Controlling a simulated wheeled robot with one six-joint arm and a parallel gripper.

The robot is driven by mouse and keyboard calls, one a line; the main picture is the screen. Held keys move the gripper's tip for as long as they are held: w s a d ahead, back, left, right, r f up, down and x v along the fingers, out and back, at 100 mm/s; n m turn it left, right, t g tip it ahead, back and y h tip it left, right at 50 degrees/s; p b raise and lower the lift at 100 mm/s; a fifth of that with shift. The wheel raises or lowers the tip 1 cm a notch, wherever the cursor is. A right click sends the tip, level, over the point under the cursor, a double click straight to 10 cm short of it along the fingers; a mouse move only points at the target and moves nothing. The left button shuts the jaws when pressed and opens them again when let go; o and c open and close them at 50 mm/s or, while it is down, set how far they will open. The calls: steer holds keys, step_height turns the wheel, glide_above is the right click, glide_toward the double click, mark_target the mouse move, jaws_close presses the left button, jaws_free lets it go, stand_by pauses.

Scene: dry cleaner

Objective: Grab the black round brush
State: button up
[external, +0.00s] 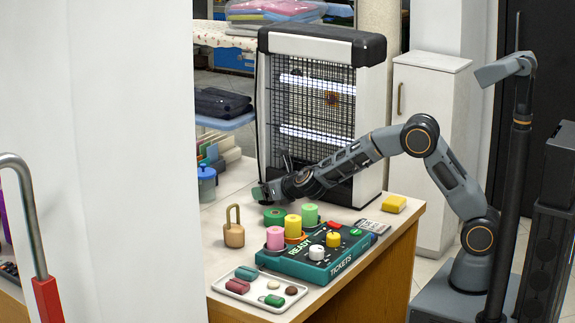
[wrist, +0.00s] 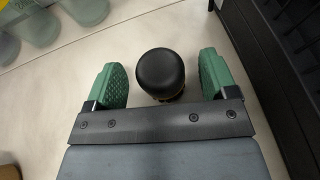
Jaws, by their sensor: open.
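The black round brush (wrist: 160,70) shows in the wrist view as a smooth black domed top with a narrower part below it. It stands between the two green padded fingers of my gripper (wrist: 163,82), with a gap on each side. The gripper is open and holds nothing. In the external view my gripper (external: 266,191) is low over the counter, in front of the grille of the tall heater-like unit. I cannot make out the brush in that view; the gripper seems to hide it.
The black-and-white unit (external: 360,110) stands close behind my gripper. A green ticket device (external: 318,268), colored spools (external: 275,238), a tan weight-like object (external: 234,234) and a white tray (external: 262,300) are in front. A blue-lidded jar (external: 206,184) is left. A yellow block (external: 394,204) is right.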

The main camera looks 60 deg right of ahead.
steer(key=shift+w+d+f, duration=0.1)
steer(key=shift+w+f, duration=0.1)
steer(key=shift+w, duration=0.35)
steer(key=shift+c, duration=0.2)
steer(key=c, duration=0.9)
steer(key=shift+c, duration=0.3)
steer(key=shift+r, duration=0.15)
